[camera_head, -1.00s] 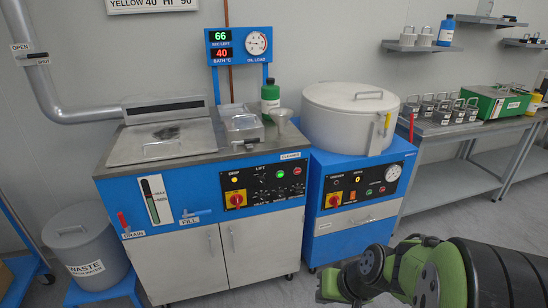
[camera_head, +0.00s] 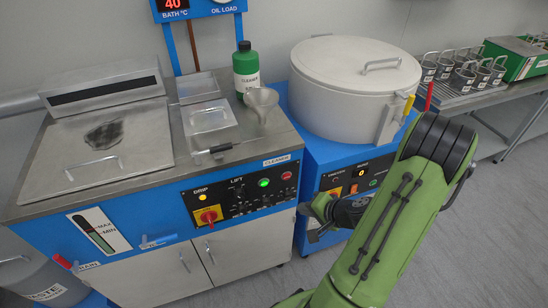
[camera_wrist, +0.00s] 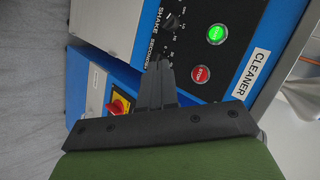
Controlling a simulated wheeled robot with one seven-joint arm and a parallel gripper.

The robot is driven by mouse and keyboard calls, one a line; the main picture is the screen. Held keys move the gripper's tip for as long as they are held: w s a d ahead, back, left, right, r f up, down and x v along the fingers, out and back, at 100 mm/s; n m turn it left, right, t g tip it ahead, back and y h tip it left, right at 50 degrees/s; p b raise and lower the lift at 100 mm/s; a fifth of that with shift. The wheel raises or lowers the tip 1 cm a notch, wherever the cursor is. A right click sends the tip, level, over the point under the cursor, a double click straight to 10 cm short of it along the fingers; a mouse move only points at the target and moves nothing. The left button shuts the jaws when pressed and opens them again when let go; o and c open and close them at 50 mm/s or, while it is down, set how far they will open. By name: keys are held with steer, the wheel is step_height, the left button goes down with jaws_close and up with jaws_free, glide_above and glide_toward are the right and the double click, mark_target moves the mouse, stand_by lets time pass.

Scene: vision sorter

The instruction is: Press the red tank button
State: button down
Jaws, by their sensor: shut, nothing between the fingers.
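The tank's control panel (camera_head: 240,193) is on the front of the blue machine at left. Its red button (camera_head: 286,176) sits at the panel's right end, beside a lit green button (camera_head: 263,182). In the wrist view the red STOP button (camera_wrist: 201,74) is just right of my fingertips, with the green button (camera_wrist: 216,35) above it. My gripper (camera_wrist: 160,65) is shut and empty, its fingers in front of the panel near a black knob. In the head view my gripper (camera_head: 313,228) is partly hidden, right of and below the red button.
A red switch on a yellow plate (camera_head: 208,215) is lower left on the panel. The round-lidded machine (camera_head: 352,85) stands right, with its own panel behind my arm. A green cleaner bottle (camera_head: 246,72), funnel (camera_head: 262,101) and metal basket (camera_head: 210,121) stand on the tank top.

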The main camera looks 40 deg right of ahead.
mark_target(287, 177)
steer(key=w+d+p, duration=0.2)
steer(key=w+p, duration=0.1)
steer(key=w, duration=0.5)
steer(key=shift+w+d, duration=0.2)
steer(key=shift+d, duration=0.05)
stand_by(2.1)
steer(key=shift+w+d, duration=0.15)
steer(key=shift+w, duration=0.25)
steer(key=shift+w+d, duration=0.1)
steer(key=shift+w, duration=0.3)
stand_by(0.5)
steer(key=shift+s, duration=0.15)
steer(key=shift+s+a+b, duration=0.25)
steer(key=shift+s+b, duration=0.2)
steer(key=shift+s, duration=0.2)
